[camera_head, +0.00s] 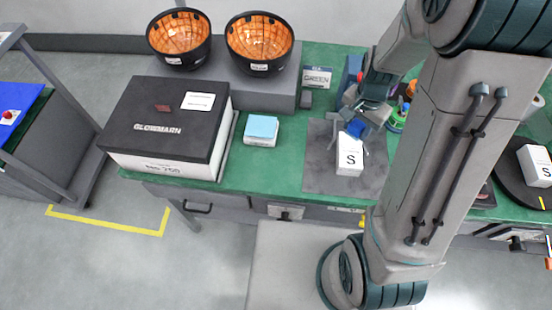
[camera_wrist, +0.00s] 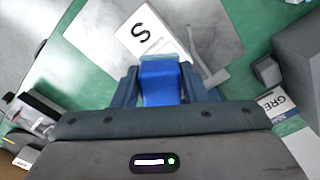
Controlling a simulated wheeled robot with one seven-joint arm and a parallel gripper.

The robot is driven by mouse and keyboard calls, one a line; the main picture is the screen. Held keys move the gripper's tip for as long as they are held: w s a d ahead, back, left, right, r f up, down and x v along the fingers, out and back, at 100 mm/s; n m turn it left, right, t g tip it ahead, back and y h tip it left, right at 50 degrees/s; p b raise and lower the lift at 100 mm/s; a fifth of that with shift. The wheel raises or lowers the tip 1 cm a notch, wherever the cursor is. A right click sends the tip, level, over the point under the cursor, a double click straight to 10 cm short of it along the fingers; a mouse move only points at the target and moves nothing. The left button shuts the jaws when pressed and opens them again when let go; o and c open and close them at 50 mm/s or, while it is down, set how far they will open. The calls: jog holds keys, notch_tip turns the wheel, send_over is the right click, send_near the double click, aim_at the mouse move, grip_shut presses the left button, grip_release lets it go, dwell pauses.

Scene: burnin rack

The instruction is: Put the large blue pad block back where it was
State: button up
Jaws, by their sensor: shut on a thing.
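A blue block (camera_wrist: 160,82) is held between the two fingers of my gripper (camera_wrist: 163,92) in the wrist view. In the head view the blue block (camera_head: 356,127) shows small below my gripper (camera_head: 362,118), partly hidden by it. It is over or beside a white box marked S (camera_head: 349,158), on a grey mat (camera_head: 318,180); whether they touch I cannot tell. The S box also shows just beyond the block in the wrist view (camera_wrist: 140,32).
A white block with a light blue top (camera_head: 261,129) sits left of the mat, beside a large black-topped box (camera_head: 170,120). Two black bowls with orange insides (camera_head: 259,42) stand on a grey riser. A GREEN sign (camera_head: 317,78) is behind. Bare green tabletop (camera_head: 285,155) lies between.

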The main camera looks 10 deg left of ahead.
jog(key=s+a+f+n+b, duration=0.2)
jog(key=a+n+b, duration=0.1)
jog(key=a+b, duration=0.4)
jog(key=n+b, duration=0.4)
send_over(258, 175)
notch_tip(258, 175, down, 7)
jog(key=shift+w+r, duration=0.1)
jog(key=shift+a, duration=0.1)
jog(key=shift+f, duration=2.05)
jog(key=shift+f, duration=0.2)
jog(key=o, duration=1.2)
